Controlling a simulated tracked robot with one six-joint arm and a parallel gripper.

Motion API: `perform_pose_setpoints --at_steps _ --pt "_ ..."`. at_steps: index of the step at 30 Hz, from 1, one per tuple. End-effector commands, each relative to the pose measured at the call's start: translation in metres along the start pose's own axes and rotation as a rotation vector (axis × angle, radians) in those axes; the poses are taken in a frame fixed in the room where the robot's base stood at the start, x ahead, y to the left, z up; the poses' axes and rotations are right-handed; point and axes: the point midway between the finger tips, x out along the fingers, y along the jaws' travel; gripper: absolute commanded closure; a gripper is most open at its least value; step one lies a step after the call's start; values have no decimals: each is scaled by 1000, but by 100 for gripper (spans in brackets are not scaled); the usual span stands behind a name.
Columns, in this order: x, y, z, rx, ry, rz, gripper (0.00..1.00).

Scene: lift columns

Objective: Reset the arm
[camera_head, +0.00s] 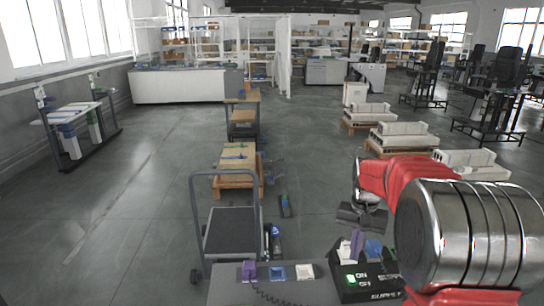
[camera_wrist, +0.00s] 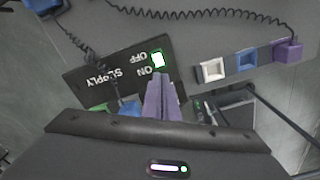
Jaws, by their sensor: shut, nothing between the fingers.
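My arm (camera_head: 410,180), with red links and a large shiny metal joint, reaches in from the right of the head view. My gripper (camera_head: 362,217) is the dark end of the arm, held above and behind the black supply box (camera_head: 362,292). It is shut and empty.
A grey panel (camera_head: 225,290) beside the box carries purple (camera_head: 249,270), blue (camera_head: 277,272) and white (camera_head: 306,271) sockets. A coiled black cable (camera_wrist: 200,13) runs across the panel. A cart (camera_head: 230,232) stands behind it.

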Motion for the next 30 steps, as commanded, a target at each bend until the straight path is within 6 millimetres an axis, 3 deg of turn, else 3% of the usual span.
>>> perform_pose_setpoints --at_steps 3,8,30 --pt "18 4 15 -36 -26 7 100" --pt "18 9 40 -83 -24 6 100" --pt "-26 13 136 -245 76 -16 100"
